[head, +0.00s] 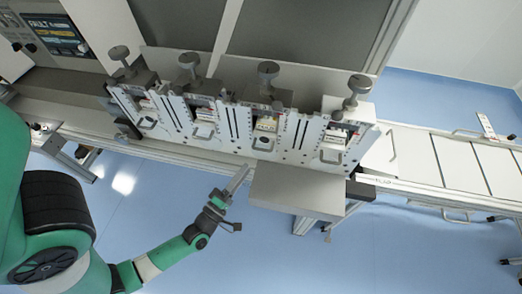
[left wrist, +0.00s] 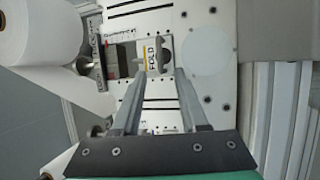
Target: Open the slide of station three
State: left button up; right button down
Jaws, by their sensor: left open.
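A grey machine front (head: 240,128) carries a row of several stations, each with a knob on top and a small handled slide. The third slide from the left (head: 263,143) has a pale yellowish label above its handle; which one is station three I cannot read. My left gripper (head: 240,175) is in front of and below that slide, pointing up at the machine, apart from it. In the left wrist view its two fingers (left wrist: 160,75) are apart with nothing between them. A slide window with a yellow-and-white label (left wrist: 152,53) lies just beyond the fingertips. My right gripper is not in view.
A grey box-like table (head: 297,190) juts out to the right of my left gripper. A control screen (head: 53,32) is at the upper left. A white roll (left wrist: 28,30) shows in the left wrist view. Blue floor lies open below the machine.

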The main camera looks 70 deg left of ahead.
aim_at(261, 149)
pick_arm(q)
jog(key=x, duration=1)
jog(key=shift+s, duration=0.1)
grip_shut()
jog(key=shift+d, duration=0.1)
dwell(0.8)
